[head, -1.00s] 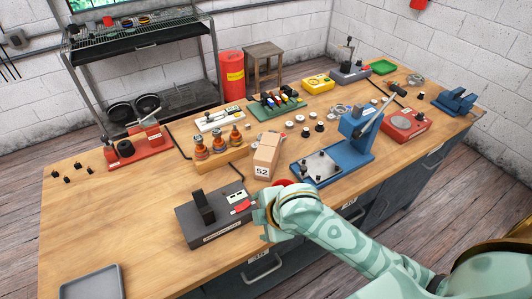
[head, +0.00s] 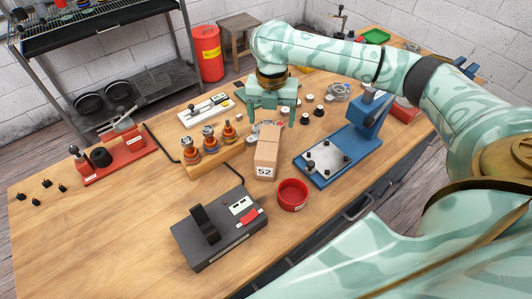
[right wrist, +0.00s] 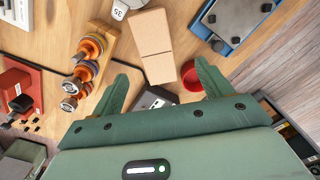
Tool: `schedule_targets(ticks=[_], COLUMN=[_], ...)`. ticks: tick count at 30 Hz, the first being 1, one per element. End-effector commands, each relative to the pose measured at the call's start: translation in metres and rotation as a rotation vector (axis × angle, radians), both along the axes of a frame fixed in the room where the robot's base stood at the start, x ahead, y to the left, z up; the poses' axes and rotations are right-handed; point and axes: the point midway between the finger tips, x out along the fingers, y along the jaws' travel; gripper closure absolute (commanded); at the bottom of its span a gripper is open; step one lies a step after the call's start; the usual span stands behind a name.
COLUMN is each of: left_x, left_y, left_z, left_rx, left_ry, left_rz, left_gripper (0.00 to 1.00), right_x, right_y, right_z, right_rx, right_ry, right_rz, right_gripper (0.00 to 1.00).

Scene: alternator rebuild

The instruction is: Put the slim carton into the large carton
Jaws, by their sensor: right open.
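My left gripper is not in view.
A red round dish (head: 292,195) and a dark grey device (head: 215,235) lie in front of the carton. A wooden rack of spools (head: 208,150) is at its left, a blue press (head: 340,150) at its right.

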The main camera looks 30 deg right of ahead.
Motion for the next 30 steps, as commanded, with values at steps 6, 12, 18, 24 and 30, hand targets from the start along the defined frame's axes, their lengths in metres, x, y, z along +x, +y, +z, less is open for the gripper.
schedule_targets(ticks=[6, 12, 18, 24, 30], left_x=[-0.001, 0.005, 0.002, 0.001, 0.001], left_y=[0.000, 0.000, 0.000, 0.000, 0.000], left_z=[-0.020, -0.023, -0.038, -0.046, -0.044], left_rx=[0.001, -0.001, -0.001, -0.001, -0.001], left_ry=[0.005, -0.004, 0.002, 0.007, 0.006], left_rz=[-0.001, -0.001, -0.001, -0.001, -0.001], left_gripper=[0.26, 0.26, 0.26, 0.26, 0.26], right_x=[0.000, 0.000, 0.002, 0.002, 0.002], right_y=[0.001, 0.002, 0.008, 0.007, 0.007], right_z=[-0.048, -0.059, -0.089, -0.109, -0.107], right_rx=[0.002, 0.001, 0.003, 0.000, 0.000], right_ry=[0.002, -0.001, 0.002, -0.001, -0.003], right_rz=[-0.001, -0.001, 0.000, -0.001, -0.001], right_gripper=[0.22, 0.22, 0.22, 0.22, 0.33])
